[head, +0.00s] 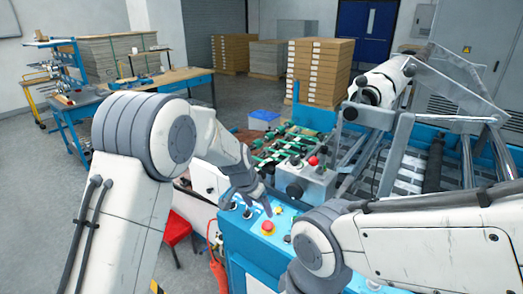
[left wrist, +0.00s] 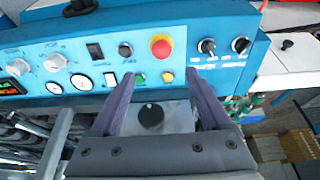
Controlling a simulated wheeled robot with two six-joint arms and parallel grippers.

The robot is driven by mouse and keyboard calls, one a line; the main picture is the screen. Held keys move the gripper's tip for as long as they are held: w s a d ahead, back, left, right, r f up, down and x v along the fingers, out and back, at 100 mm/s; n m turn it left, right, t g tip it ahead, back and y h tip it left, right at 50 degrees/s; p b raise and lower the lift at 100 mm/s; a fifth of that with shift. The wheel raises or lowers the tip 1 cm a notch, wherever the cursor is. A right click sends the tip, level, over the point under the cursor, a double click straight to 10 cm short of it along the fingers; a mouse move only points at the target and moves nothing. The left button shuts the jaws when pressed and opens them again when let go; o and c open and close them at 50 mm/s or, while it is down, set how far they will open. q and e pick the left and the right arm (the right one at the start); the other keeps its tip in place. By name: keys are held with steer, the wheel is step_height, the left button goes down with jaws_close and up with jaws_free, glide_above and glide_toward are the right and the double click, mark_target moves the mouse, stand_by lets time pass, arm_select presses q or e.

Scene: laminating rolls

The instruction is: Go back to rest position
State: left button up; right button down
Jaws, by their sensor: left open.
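My left gripper (head: 259,206) is open and empty, above the blue control panel (head: 247,240) of the machine. In the left wrist view its two grey fingers (left wrist: 157,80) stand apart over the panel's edge, with a black round knob (left wrist: 151,117) seen between them. The red emergency button (head: 267,228) is close to the fingertips; it also shows in the left wrist view (left wrist: 161,46), beyond the fingers. I see no contact with it.
Stacked cardboard (head: 320,72) stands behind. A blue workbench (head: 73,102) is at the far left. Open floor (head: 40,190) lies left of my arm.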

arm_select(q)
steer(key=s+d+r+g+b, duration=0.1)
steer(key=s+d+r, duration=0.15)
steer(key=s, duration=0.65)
steer(key=s+d+r+g, duration=0.1)
steer(key=s+r, duration=0.2)
steer(key=s, duration=0.6)
steer(key=s+a, duration=0.3)
steer(key=s, duration=0.6)
steer(key=s+a+g+y, duration=0.1)
steer(key=s+a, duration=0.2)
steer(key=s, duration=0.6)
steer(key=shift+a+g+y+b, duration=0.15)
steer(key=shift+g+y+b, duration=0.15)
steer(key=shift+b, duration=0.05)
steer(key=shift+s, duration=0.15)
